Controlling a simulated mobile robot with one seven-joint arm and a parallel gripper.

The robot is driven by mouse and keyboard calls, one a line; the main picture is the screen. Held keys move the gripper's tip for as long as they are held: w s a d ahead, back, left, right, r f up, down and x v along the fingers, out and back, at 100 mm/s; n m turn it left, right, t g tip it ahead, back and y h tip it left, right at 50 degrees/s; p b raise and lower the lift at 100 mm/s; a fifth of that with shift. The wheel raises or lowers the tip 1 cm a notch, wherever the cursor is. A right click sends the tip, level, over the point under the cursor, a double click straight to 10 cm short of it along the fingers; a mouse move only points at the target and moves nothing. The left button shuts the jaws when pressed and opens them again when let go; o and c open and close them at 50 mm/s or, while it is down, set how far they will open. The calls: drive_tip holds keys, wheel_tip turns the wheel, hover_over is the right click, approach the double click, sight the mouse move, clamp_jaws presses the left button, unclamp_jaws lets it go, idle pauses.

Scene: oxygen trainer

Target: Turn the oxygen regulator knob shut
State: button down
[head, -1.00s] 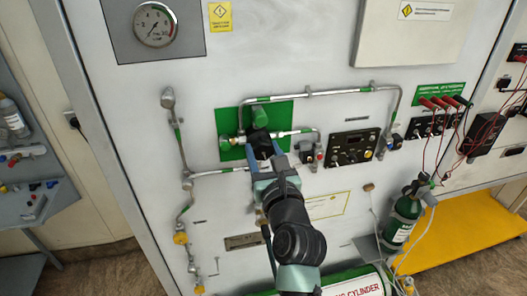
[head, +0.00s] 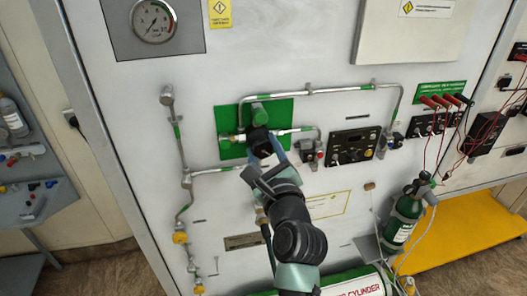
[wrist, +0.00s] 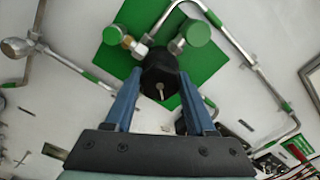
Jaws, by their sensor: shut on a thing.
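The black regulator knob (head: 259,140) sits in front of the green plate (head: 229,117) on the grey panel. In the wrist view the knob (wrist: 160,68) shows a pale pointer mark on its face, pointing down in the picture. My gripper (head: 266,153) reaches up to it from below right. In the wrist view the two blue fingers of my gripper (wrist: 160,82) lie on either side of the knob and are shut on it. The fingers cover the knob's sides, so the exact contact is hidden.
Metal pipes (head: 335,89) run around the plate. A green-capped fitting (wrist: 196,33) sits close to the knob. A black control box (head: 352,146) is to the right, a pressure gauge (head: 153,21) at the upper left. A green cylinder (head: 403,217) stands lower right.

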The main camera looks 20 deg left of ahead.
drive_tip(key=n+b, duration=0.2)
drive_tip(key=n, duration=0.4)
drive_tip(key=shift+f+n, duration=0.15)
drive_tip(key=shift+n, duration=0.15)
drive_tip(key=n+b, duration=0.4)
drive_tip(key=n, duration=0.2)
drive_tip(key=n+b, duration=0.2)
drive_tip(key=n, duration=0.2)
drive_tip(key=shift+b, duration=0.4)
drive_tip(key=n+b, duration=0.2)
drive_tip(key=n, duration=0.1)
drive_tip(key=shift+n, duration=0.3)
drive_tip(key=n+b, duration=0.2)
drive_tip(key=n, duration=0.1)
drive_tip(key=shift+b, duration=0.35)
drive_tip(key=shift+n+b, duration=0.85)
drive_tip(key=shift+n, duration=0.75)
drive_tip(key=shift+c, duration=1.2)
unclamp_jaws()
